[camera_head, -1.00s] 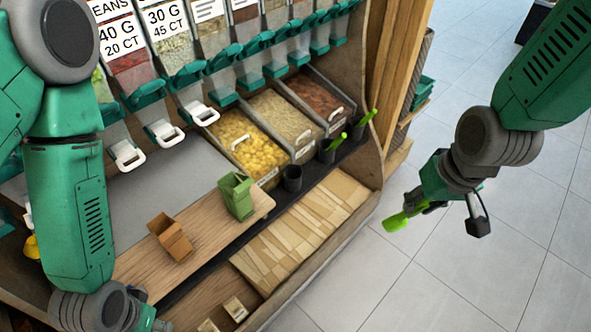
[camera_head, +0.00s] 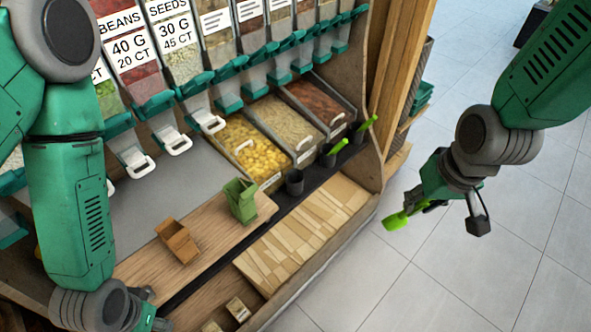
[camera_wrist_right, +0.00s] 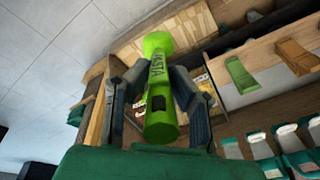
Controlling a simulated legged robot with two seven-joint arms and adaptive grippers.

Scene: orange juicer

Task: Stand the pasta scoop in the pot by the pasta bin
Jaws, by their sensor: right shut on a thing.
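The green pasta scoop (camera_head: 397,220) is in my right gripper (camera_head: 428,203), held in the air over the floor, right of the display. In the right wrist view the scoop (camera_wrist_right: 160,90), lettered "PASTA", lies between the two fingers of the shut gripper (camera_wrist_right: 158,88). The dark pot (camera_head: 295,182) in front of the pasta bin (camera_head: 252,148) stands on a black ledge and shows no scoop. The bin holds yellow pasta. My left gripper (camera_head: 140,312) is at the bottom left, partly cut off; its fingers are unclear.
Two more dark pots, near (camera_head: 327,156) and far (camera_head: 357,133), hold green scoops. Dispensers with white handles hang above. Grey tiled floor (camera_head: 360,275) is clear between display and right gripper.

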